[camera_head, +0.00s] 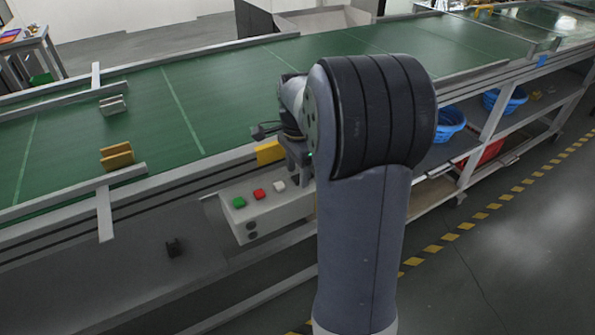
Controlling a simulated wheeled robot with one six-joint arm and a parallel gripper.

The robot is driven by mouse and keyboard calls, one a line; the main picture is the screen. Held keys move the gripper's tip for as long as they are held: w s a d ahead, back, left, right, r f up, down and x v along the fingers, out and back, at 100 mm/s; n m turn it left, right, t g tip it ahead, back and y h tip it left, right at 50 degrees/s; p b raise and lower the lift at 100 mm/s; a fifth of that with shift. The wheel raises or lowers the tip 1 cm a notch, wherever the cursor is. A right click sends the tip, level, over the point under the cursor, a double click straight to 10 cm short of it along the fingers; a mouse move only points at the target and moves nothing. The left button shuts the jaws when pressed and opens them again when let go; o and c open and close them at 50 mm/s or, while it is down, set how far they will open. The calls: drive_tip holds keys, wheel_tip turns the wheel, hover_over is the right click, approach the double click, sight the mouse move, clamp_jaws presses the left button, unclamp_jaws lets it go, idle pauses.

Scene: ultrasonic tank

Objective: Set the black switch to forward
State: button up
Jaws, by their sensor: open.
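A light grey control box (275,214) is mounted at the near side of the conveyor. Its top carries a green button (239,202), a red button (259,194) and a white button (279,186). Two small round black knobs, an upper one (251,226) and a lower one (252,236), sit on its front face. They are the only black switch-like parts I see on the box, and their settings are too small to read. My arm hides the box's right end.
The green conveyor belt (190,110) runs behind the box. Yellow blocks (117,156) and a grey block (112,104) lie at the left, and a yellow piece (270,152) is beside my gripper. Blue baskets (449,122) stand on the lower shelf. The floor at right is clear.

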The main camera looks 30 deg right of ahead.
drive_tip(key=shift+f, duration=0.15)
drive_tip(key=c, duration=1)
drive_tip(key=y+p, duration=0.1)
drive_tip(key=p, duration=0.2)
drive_tip(key=shift+d+r+y+p, duration=0.3)
drive_tip(key=shift+r+y, duration=0.1)
drive_tip(key=shift+d+f+y+p, duration=0.15)
drive_tip(key=shift+f+y+p, duration=0.1)
drive_tip(key=shift+y+p, duration=0.6)
drive_tip(key=o, duration=1)
